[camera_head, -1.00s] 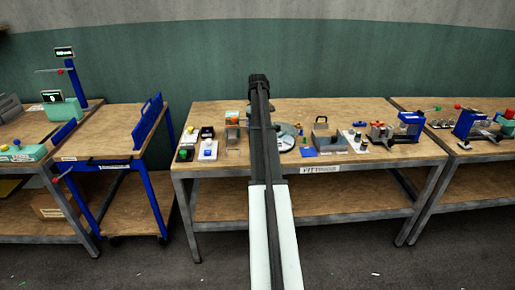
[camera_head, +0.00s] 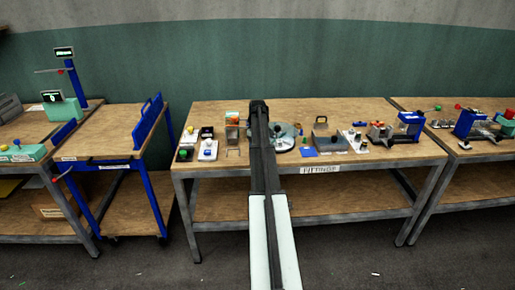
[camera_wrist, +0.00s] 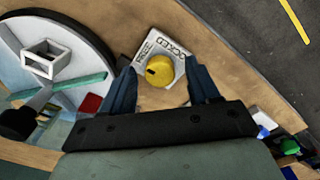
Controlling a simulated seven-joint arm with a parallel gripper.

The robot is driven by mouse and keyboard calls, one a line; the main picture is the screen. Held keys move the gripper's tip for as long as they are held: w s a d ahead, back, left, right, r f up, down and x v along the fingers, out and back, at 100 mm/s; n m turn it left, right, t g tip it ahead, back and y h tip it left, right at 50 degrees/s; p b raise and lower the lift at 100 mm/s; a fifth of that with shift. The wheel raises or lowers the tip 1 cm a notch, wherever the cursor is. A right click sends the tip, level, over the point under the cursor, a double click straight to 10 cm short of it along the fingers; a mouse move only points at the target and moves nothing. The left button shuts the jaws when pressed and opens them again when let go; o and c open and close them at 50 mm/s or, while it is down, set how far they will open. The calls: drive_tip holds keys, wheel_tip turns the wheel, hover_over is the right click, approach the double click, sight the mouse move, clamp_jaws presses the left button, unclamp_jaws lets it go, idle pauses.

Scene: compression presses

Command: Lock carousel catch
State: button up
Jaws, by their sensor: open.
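The catch is a yellow round knob (camera_wrist: 159,71) on a pale plate. A small dark mark shows on the knob's left side. My gripper (camera_wrist: 160,66) is open, with one blue finger on each side of the knob; contact cannot be told. The carousel (camera_wrist: 95,33), a pale disc with dark rim and teal dividers, lies left of the knob. In the head view the carousel (camera_head: 287,143) shows partly behind my arm, which hides the knob.
On the wooden bench, small boxes with buttons (camera_head: 207,149) stand left of my arm. A grey block (camera_head: 329,141), a blue pad (camera_head: 308,152) and a blue press (camera_head: 410,122) stand to the right. In the wrist view a green piece (camera_wrist: 290,147) lies at lower right.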

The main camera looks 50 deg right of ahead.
drive_tip(key=c, duration=1)
drive_tip(key=shift+c, duration=0.2)
drive_tip(key=shift+m, duration=0.4)
drive_tip(key=m, duration=0.3)
drive_tip(key=shift+m, duration=0.4)
drive_tip(key=m, duration=1.3)
drive_tip(key=shift+m, duration=0.3)
